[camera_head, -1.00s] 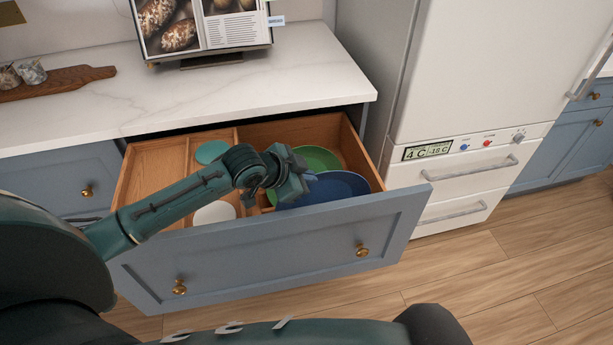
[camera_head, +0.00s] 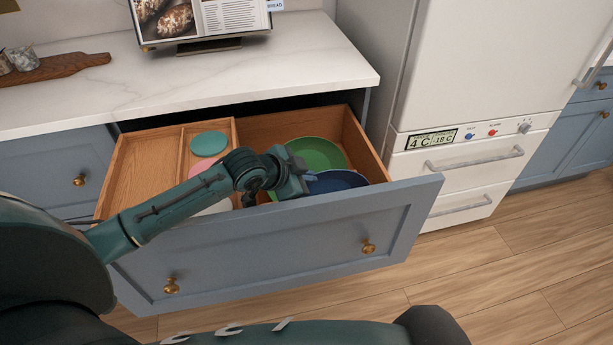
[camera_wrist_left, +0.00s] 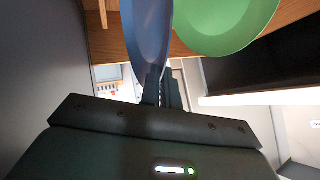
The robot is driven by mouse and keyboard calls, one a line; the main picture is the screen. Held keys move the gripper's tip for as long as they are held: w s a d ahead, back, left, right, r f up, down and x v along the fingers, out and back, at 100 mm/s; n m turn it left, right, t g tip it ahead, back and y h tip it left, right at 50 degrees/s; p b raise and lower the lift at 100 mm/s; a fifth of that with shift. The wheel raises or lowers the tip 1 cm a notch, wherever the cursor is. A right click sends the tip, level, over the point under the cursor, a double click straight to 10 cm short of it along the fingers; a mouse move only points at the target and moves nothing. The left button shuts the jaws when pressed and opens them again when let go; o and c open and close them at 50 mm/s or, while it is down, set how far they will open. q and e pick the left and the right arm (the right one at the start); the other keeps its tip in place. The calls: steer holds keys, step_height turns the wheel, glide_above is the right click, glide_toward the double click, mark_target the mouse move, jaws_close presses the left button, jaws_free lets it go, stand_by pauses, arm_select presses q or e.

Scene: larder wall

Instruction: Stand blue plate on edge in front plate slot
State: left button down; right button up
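The blue plate (camera_head: 338,181) is in the right part of the open drawer, partly hidden by the drawer front and my gripper. In the left wrist view the blue plate (camera_wrist_left: 147,30) shows as a narrow tilted oval, its near rim between the fingers. My left gripper (camera_head: 303,184) appears shut on that rim; its fingers show in the wrist view (camera_wrist_left: 161,88). The green plate (camera_head: 318,154) is just behind the blue plate and also shows in the wrist view (camera_wrist_left: 222,22). The plate slots cannot be made out. My right gripper is not in view.
The drawer's front panel (camera_head: 270,245) stands close in front of the plates. Left of a wooden divider are a teal disc (camera_head: 209,141) and a pink one (camera_head: 202,166). The counter (camera_head: 250,85) overhangs behind; the fridge (camera_head: 470,150) stands to the right.

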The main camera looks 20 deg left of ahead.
arm_select(q)
steer(key=shift+s+d+f, duration=0.15)
steer(key=shift+s+f, duration=0.05)
steer(key=shift+f, duration=0.3)
steer(key=shift+s+d+f, duration=0.1)
steer(key=shift+s+f, duration=0.1)
steer(key=shift+f, duration=0.3)
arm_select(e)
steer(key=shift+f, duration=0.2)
arm_select(q)
steer(key=c, duration=1.6)
jaws_free()
steer(key=shift+o, duration=0.2)
steer(key=w+r+p+v, duration=0.1)
steer(key=v, duration=1.3)
steer(key=shift+a+r, duration=0.2)
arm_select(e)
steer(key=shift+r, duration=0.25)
arm_select(q)
steer(key=shift+w, duration=0.2)
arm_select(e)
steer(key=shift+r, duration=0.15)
